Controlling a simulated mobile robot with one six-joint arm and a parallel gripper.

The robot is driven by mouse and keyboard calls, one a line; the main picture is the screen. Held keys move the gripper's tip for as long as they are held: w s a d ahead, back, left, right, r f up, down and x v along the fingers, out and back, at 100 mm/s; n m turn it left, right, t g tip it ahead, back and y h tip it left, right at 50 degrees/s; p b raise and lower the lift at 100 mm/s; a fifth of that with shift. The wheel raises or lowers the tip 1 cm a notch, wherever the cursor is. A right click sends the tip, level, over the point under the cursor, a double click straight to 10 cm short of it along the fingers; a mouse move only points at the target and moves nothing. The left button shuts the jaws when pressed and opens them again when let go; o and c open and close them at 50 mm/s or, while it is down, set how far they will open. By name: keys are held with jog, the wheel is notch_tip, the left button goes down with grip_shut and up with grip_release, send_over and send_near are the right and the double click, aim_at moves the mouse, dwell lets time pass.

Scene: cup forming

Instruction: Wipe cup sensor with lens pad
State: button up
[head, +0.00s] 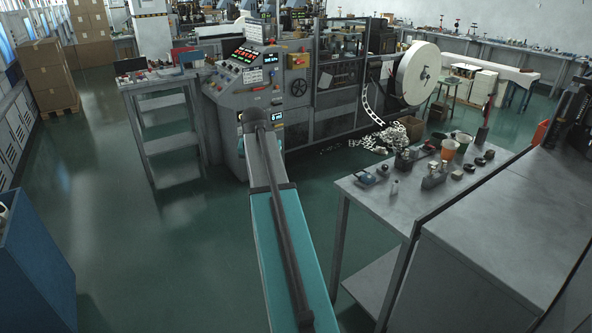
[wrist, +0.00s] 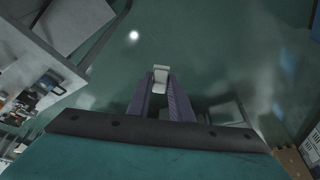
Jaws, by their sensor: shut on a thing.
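In the wrist view my gripper (wrist: 160,92) points out over the green floor. Its two fingers are shut on a small pale grey-white piece, which looks like the lens pad (wrist: 160,74) and sticks out past the fingertips. In the head view my arm reaches forward toward the cup forming machine (head: 258,100), but my gripper cannot be made out there. I cannot pick out the cup sensor in either view.
A grey workbench (head: 400,212) with cups and small parts stands at the right. A paper reel (head: 412,74) hangs on the machine, with scrap (head: 385,138) below. A side table (head: 165,80) stands left of the machine. Open floor (head: 110,200) lies at the left.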

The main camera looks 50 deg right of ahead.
jog(key=w+a+r+n+y, duration=0.1)
jog(key=w+a+n, duration=0.1)
jog(key=a, duration=1.3)
jog(key=w+a+r+n+t+y, duration=0.1)
jog(key=a+n, duration=0.4)
jog(key=a, duration=0.9)
jog(key=w+a+r+n+y, duration=0.1)
jog(key=w+a+n, duration=0.1)
jog(key=a, duration=1.3)
jog(key=shift+w+a+n+t, duration=0.35)
jog(key=shift+n+t, duration=0.05)
jog(key=shift+n, duration=0.5)
